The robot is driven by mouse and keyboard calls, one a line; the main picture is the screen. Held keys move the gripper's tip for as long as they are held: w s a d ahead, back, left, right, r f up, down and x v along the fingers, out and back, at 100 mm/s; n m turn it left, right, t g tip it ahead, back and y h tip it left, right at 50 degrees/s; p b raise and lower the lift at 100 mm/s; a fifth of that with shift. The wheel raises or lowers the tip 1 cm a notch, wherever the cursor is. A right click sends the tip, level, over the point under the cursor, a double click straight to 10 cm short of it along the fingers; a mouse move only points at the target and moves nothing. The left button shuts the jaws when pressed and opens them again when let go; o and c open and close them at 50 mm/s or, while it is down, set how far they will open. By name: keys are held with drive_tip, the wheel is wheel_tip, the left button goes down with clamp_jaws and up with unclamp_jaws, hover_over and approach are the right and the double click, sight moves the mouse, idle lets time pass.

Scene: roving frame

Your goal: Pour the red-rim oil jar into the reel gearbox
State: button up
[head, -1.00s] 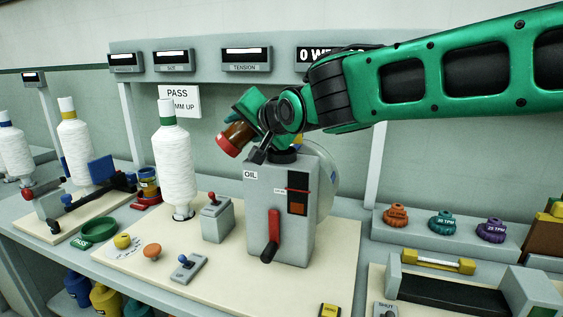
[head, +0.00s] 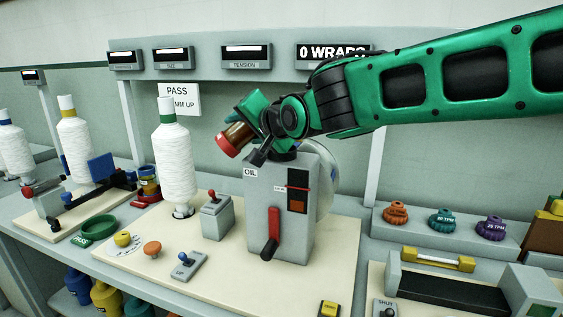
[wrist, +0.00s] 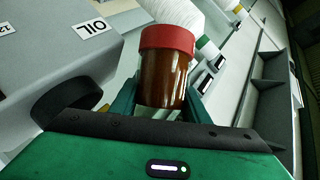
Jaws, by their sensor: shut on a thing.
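The red-rim oil jar (head: 232,138) is amber-brown with a red rim. My gripper (head: 248,126) is shut on it, above and to the left of the gearbox top. The jar is tilted, its red rim pointing down and left in the head view. In the wrist view the jar (wrist: 164,75) sits between the fingers, rim away from the palm. The reel gearbox (head: 262,205) is a grey box marked OIL with a red lever and a dark sight window. Its dark round top opening (head: 284,154) is partly hidden by my arm; it also shows in the wrist view (wrist: 68,100). No stream of oil shows.
A white thread cone (head: 175,165) stands left of the gearbox. A small grey switch box (head: 217,217) and a blue-lever switch (head: 186,266) are in front. Coloured knobs (head: 441,222) line a shelf at the right. A PASS sign (head: 178,98) hangs behind.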

drive_tip(key=shift+f+p, duration=0.3)
drive_tip(key=shift+f, duration=0.05)
idle(0.6)
drive_tip(key=shift+a+r+m+y+p, duration=0.15)
drive_tip(key=shift+r+m+y+p, duration=0.25)
drive_tip(key=shift+m+y+p, duration=0.2)
idle(1.1)
drive_tip(key=shift+r+m+t+y+p, duration=0.45)
drive_tip(key=shift+r+m+p, duration=0.25)
drive_tip(key=shift+r, duration=0.55)
idle(1.3)
drive_tip(key=shift+f, duration=0.15)
